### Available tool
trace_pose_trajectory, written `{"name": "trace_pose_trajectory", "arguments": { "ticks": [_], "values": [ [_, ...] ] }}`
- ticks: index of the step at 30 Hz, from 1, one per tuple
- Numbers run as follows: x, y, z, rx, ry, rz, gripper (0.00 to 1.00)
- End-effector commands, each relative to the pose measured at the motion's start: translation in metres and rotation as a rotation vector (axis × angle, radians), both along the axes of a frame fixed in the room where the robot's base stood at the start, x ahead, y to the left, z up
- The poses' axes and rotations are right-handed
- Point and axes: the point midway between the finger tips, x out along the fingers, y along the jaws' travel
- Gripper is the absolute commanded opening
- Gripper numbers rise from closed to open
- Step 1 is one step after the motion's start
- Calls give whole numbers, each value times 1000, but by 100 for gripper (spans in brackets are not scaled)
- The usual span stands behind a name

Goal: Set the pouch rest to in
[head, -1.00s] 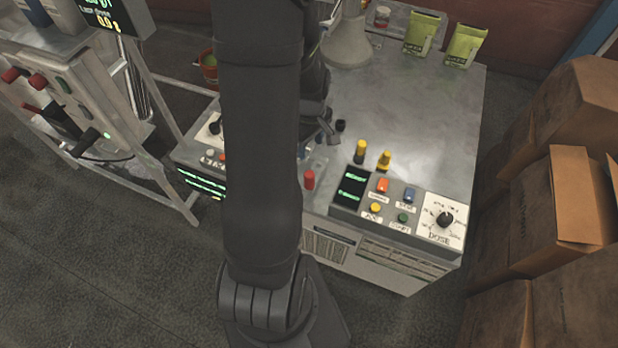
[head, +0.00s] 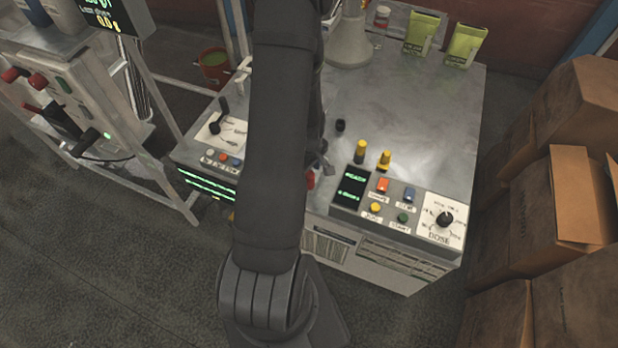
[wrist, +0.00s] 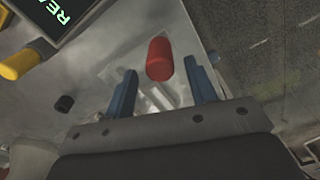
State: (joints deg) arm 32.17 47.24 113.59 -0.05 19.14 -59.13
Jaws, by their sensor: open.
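A red knob (wrist: 160,58) stands up from a pale slotted plate (wrist: 150,100) in the wrist view. In the head view only a sliver of the red knob (head: 311,180) shows beside my arm, at the front edge of the metal table. My gripper (wrist: 161,66) is open, with one blue finger on each side of the knob in the picture. Gaps show between the fingers and the knob; I cannot tell whether the fingertips are down at its height. In the head view my gripper is mostly hidden behind my arm. No readable label marks the pouch rest.
A control box with a lit display (head: 352,186), coloured buttons and a dose dial (head: 445,220) stands right of the knob. Two yellow knobs (head: 361,150) (head: 384,160) and a small black knob (head: 340,125) rise nearby. A black lever (head: 224,107) stands left. The table's right middle is clear.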

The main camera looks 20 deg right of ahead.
Motion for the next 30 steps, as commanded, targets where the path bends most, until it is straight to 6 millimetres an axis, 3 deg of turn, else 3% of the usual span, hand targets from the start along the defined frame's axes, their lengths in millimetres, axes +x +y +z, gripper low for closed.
{"name": "trace_pose_trajectory", "arguments": {
  "ticks": [9,23,26,30],
  "values": [
    [0,0,-39,1,2,0,51],
    [0,0,-48,0,0,0,51],
    [0,0,-48,0,0,0,38],
    [0,0,-48,0,0,0,10]
  ]
}}
